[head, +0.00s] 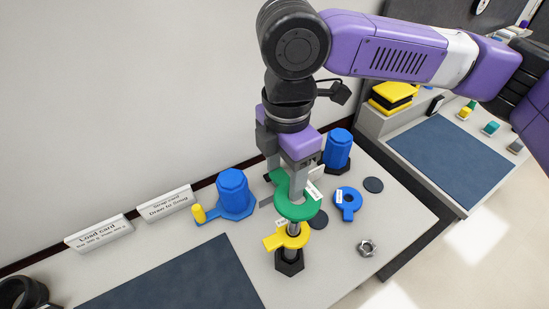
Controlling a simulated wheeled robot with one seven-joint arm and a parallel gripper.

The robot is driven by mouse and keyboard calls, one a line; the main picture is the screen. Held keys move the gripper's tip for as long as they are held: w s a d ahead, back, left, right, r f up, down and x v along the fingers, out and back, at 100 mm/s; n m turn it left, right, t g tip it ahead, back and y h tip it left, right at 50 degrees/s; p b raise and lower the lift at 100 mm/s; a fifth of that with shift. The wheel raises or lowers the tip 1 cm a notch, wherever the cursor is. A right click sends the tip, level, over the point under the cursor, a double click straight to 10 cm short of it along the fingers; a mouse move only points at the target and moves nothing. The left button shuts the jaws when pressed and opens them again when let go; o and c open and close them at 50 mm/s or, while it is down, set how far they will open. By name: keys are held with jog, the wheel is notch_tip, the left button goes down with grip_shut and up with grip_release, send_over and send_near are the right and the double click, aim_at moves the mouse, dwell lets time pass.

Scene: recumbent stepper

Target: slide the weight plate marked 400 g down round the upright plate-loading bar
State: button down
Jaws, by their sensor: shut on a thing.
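My gripper (287,182) is shut on the green plate (297,208) at its far, tab end and holds it above the table. A white label lies on the green plate, too small to read surely as 400 g. The upright plate-loading bar (293,229) shows as a short metal length below the green plate, rising from a dark hexagonal base (289,265). A yellow plate (285,239) with a small label sits low round the bar. The green plate is directly over the bar, apart from the yellow plate. I cannot tell whether the bar's top is inside its hole.
A blue ring plate (347,203), a metal nut (367,247) and dark discs (373,185) lie to the right. Blue hexagonal posts (234,192) (338,149) stand behind. Two cards (99,232) (165,203) stand at the wall. The dark mat (180,280) is clear.

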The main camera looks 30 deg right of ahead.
aim_at(284, 196)
jog(key=shift+r, duration=0.1)
dwell(0.3)
jog(key=shift+f+b, duration=1.5)
jog(key=shift+f, duration=1.65)
jog(key=shift+f+p, duration=0.2)
jog(key=shift+p, duration=0.25)
jog(key=shift+f, duration=0.35)
dwell(0.3)
jog(key=shift+c, duration=0.3)
grip_release()
